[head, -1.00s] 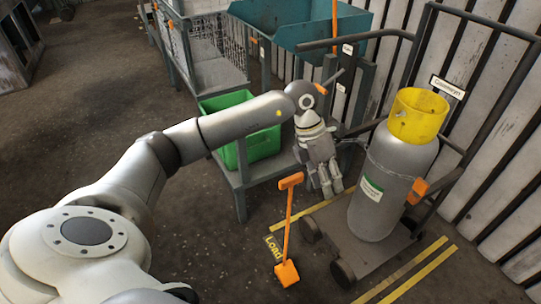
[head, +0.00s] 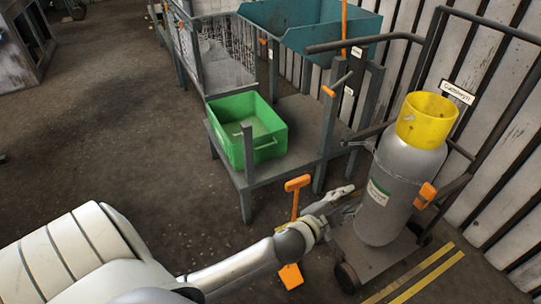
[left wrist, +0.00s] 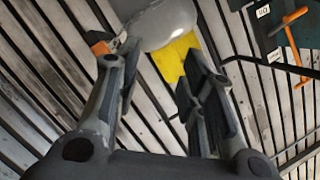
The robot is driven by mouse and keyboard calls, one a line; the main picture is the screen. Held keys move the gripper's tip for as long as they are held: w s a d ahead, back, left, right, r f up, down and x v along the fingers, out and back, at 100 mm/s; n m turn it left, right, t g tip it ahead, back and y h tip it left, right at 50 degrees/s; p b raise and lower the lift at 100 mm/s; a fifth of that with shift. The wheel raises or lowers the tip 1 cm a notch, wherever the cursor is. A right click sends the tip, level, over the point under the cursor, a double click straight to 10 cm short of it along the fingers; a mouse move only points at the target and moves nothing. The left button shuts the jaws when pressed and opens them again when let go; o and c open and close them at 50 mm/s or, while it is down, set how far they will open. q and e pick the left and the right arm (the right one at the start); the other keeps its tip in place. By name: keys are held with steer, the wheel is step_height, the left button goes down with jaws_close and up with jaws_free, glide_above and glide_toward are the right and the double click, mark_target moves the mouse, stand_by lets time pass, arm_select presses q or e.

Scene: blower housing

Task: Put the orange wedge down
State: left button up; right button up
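The orange wedge (head: 291,276) rests on the floor left of the cart wheel. Its upright orange handle ends in a crossbar (head: 297,183). My left forearm and wrist pass in front of the handle and hide its middle. My left gripper (head: 345,200) is to the right of the handle, low by the grey cylinder. In the left wrist view its two fingers (left wrist: 152,95) are spread, with nothing between them. The wedge is not recognisable in that view. My right gripper is not in view.
A grey cylinder (head: 388,205) with a yellow collar (head: 427,120) stands on a cart (head: 368,258), close to my left gripper. A small orange block (head: 427,191) is at its right side. A green crate (head: 236,150) sits on a grey table (head: 290,165). Floor at left is open.

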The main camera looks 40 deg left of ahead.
arm_select(q)
steer(key=s+a+f+n+g+y, duration=0.3)
steer(key=s+f+n+g, duration=0.15)
steer(key=s+f, duration=0.6)
steer(key=s+f+n+g, duration=0.1)
steer(key=s+f+g, duration=0.3)
steer(key=s, duration=0.4)
steer(key=s+f+n+g+h, duration=0.1)
steer(key=s+f+n+g, duration=0.1)
steer(key=s+f+g, duration=0.2)
steer(key=s+f, duration=0.3)
steer(key=s, duration=0.2)
steer(key=shift+d+f, duration=0.2)
steer(key=shift+d, duration=0.15)
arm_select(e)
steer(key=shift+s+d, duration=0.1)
